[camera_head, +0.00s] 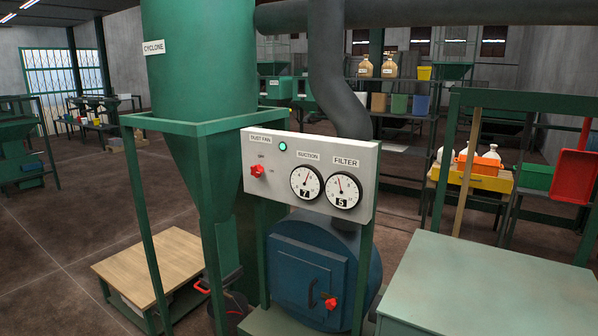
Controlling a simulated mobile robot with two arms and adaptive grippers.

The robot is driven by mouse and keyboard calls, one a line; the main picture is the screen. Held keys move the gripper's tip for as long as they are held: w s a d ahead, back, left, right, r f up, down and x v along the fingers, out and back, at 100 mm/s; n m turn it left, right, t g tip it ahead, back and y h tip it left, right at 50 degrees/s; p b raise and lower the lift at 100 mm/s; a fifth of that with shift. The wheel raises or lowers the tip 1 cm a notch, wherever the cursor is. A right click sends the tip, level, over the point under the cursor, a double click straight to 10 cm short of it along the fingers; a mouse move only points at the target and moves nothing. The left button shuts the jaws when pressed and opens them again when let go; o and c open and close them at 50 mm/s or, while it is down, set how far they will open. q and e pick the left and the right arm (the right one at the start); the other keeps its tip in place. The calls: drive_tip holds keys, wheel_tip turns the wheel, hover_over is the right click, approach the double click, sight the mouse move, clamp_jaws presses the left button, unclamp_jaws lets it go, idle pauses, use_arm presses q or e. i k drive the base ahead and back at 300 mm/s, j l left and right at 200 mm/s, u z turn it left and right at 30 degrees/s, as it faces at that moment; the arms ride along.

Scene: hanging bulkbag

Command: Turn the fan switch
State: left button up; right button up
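The fan switch (257,170) is a red knob at the left of a pale grey control panel (326,210), with small position marks around it. A lit green lamp (283,146) sits above and to its right, beside a label reading DUST FAN (260,139). Two round gauges, the suction gauge (306,182) and the filter gauge (344,190), sit right of the knob; their windows read 7 and 5. Neither of my grippers shows in the head view, and nothing touches the knob.
A green cyclone (200,70) stands in a frame behind and left of the panel. A blue drum (300,270) with a red-knobbed door is below it. A low wooden-topped table (150,262) stands left; a grey-green bench top (490,285) fills the lower right. Floor is open at far left.

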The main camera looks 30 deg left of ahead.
sight(257, 171)
drive_tip(key=u, duration=1.3)
